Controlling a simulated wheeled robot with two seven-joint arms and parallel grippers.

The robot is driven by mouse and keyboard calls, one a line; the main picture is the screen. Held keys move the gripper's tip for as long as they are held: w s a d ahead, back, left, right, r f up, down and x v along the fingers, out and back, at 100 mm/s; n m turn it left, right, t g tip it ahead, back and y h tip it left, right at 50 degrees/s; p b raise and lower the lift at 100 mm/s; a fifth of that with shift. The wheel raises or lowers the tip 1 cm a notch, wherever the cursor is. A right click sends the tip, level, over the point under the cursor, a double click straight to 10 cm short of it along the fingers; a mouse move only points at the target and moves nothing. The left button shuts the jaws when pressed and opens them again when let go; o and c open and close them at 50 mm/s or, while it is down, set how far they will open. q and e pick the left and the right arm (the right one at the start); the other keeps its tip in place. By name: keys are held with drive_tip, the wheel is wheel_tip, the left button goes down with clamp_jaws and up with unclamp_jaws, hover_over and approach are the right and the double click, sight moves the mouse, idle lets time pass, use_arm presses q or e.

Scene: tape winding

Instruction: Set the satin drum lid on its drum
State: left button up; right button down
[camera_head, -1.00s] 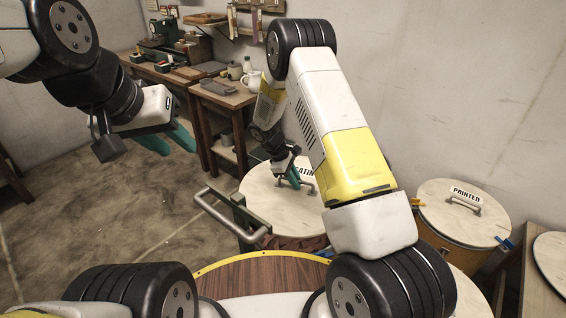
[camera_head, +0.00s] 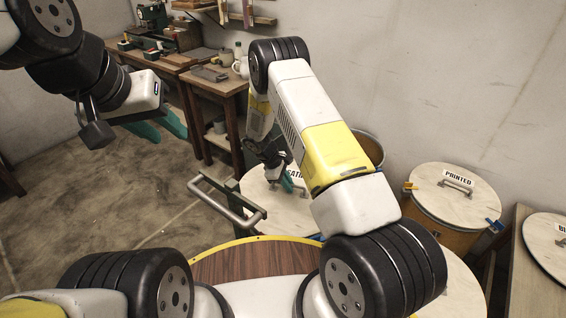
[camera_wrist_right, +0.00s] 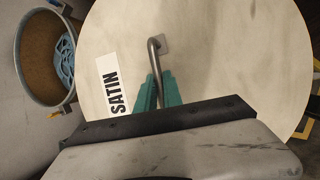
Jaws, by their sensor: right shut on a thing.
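The satin drum lid (camera_head: 256,196) is a pale round disc with a bar handle and a SATIN label (camera_wrist_right: 113,87). My right gripper (camera_head: 288,184) is shut on its handle (camera_wrist_right: 154,58); the teal fingers also show in the right wrist view (camera_wrist_right: 158,92). An open round drum (camera_head: 373,146) stands behind my right arm, mostly hidden by it. In the right wrist view an open drum (camera_wrist_right: 24,60) with blue material inside lies left of the lid. Whether the lid touches anything below cannot be told. My left gripper (camera_head: 160,127) is open and empty over the floor at left.
A PRINTED drum with its lid (camera_head: 430,182) stands at right, with orange and blue clips at its rim. Another lid (camera_head: 545,245) lies on a wooden bench at far right. A metal rail (camera_head: 232,208) is left of the satin lid. A workbench (camera_head: 215,88) stands at the back.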

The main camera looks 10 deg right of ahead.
drive_tip(key=shift+f, duration=0.4)
drive_tip(key=c, duration=1.4)
unclamp_jaws()
drive_tip(key=v, duration=0.7)
drive_tip(key=shift+a+r, duration=0.15)
drive_tip(key=shift+r, duration=0.25)
